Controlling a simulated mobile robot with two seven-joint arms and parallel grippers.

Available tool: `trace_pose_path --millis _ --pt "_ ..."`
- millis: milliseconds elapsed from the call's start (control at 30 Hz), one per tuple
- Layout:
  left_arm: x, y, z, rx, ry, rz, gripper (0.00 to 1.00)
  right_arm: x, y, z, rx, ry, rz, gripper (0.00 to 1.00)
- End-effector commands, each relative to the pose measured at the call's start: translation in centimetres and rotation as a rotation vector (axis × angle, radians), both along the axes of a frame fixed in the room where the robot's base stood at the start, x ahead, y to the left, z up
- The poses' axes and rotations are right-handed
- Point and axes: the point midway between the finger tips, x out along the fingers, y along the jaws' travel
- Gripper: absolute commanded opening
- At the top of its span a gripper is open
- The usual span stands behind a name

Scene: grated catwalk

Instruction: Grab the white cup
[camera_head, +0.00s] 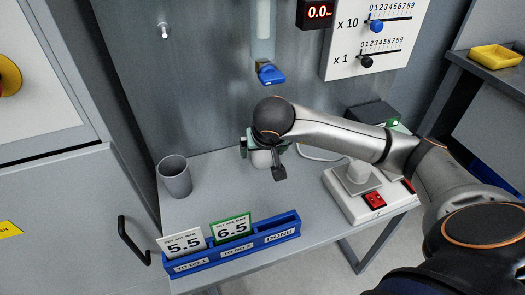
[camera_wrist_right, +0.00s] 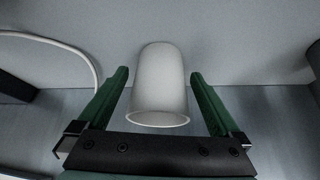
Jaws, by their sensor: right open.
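The white cup (camera_head: 261,159) stands on the grey table (camera_head: 225,190), partly hidden by my right gripper (camera_head: 262,154) in the head view. In the right wrist view the white cup (camera_wrist_right: 160,88) shows whole, its rim towards the camera. The right gripper's green fingers (camera_wrist_right: 160,76) are open, one on each side of the cup, with a visible gap on both sides. My left gripper is not in view.
A grey cup (camera_head: 175,178) stands at the table's left. A blue rack (camera_head: 232,250) with cards 5.5 and 6.5 lies along the front edge. A blue-ended dispenser (camera_head: 270,74) hangs behind. A white device with red switches (camera_head: 365,195) stands at right.

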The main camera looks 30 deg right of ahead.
Motion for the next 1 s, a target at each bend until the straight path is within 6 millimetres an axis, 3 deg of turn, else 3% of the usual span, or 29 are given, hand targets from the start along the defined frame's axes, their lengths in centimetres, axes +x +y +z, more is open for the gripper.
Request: trace_pose_path --millis 67,167,833,1000 --pt "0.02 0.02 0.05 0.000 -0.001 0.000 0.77 0.00 0.01 0.03 0.000 0.000 0.000 1.00" --pt "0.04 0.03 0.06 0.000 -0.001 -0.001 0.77 -0.02 0.02 0.04 0.000 0.000 0.000 0.91" --pt "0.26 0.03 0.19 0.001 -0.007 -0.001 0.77 -0.02 0.00 0.08 0.000 0.000 0.000 0.16" --pt "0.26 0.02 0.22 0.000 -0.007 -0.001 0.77 -0.02 0.00 0.14 0.000 0.000 0.000 0.14"
